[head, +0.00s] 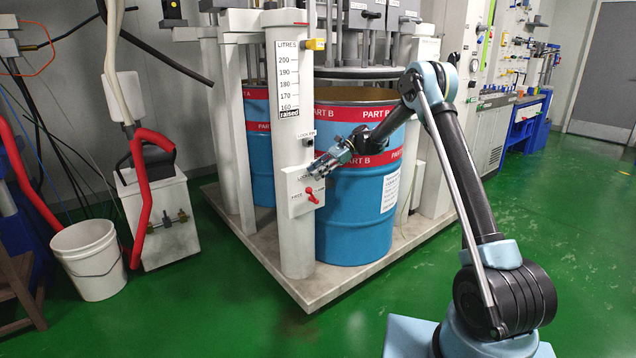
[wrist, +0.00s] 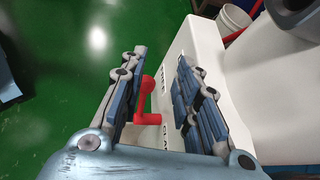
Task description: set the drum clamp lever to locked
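The red clamp lever (head: 312,195) sits on a white panel (head: 296,207) low on the front post, with a FREE label at its left. Its exact setting is too small to read. My gripper (head: 322,166) is just above and right of the lever in the head view. In the wrist view, my gripper (wrist: 162,58) is open with its fingers spread. The red lever (wrist: 146,101) appears between them, nearer the left finger and partly behind it. I cannot tell whether they touch. The blue drum (head: 352,215) marked PART B stands behind my gripper.
A litre scale (head: 289,80) runs up the post (head: 296,240). The post and drum stand on a pale platform (head: 330,283). A white bucket (head: 90,262) and red-handled pump unit (head: 155,215) stand at left. Green floor is clear in front.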

